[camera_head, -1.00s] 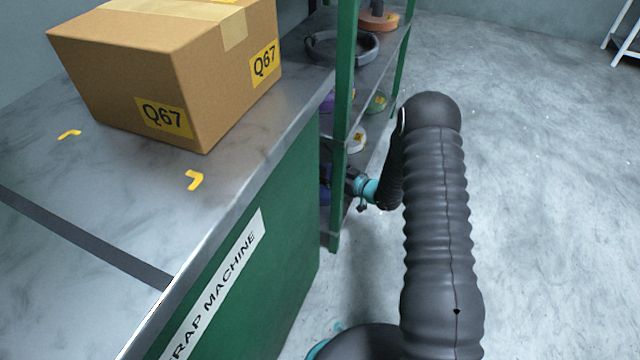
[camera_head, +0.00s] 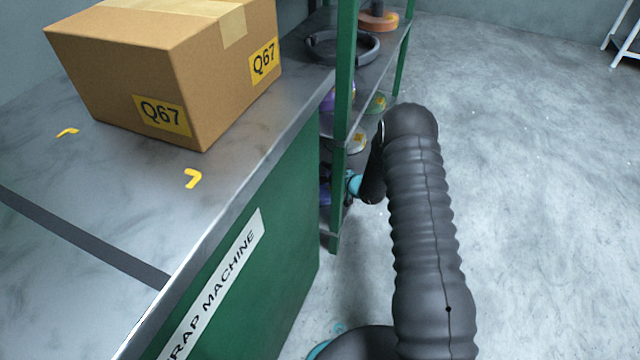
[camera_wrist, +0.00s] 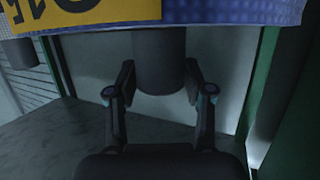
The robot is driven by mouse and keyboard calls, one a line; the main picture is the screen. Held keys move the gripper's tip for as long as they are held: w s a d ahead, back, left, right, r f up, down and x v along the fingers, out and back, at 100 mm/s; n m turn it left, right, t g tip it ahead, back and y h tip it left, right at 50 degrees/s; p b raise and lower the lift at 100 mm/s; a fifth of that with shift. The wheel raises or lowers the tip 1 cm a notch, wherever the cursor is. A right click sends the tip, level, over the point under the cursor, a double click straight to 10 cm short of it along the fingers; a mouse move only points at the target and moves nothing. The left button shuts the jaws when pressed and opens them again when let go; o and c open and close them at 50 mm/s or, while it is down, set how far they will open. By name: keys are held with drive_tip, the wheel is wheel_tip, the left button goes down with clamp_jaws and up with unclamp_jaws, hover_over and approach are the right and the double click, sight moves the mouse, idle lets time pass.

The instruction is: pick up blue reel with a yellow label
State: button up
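In the wrist view a blue reel fills the top edge; its blue flange (camera_wrist: 220,12) carries a yellow label (camera_wrist: 100,12) with black characters. A dark cylindrical core (camera_wrist: 159,60) extends below the flange. My gripper (camera_wrist: 159,82) is open, with one finger on each side of the core; I see no clear contact. In the head view a blue part, likely this reel (camera_head: 324,194), shows low in the green shelf, mostly hidden by a post and my arm. My gripper is largely hidden there.
A green shelf post (camera_head: 344,90) stands close beside my wrist. The counter (camera_head: 100,190) holds a cardboard box (camera_head: 150,75).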

clamp_jaws()
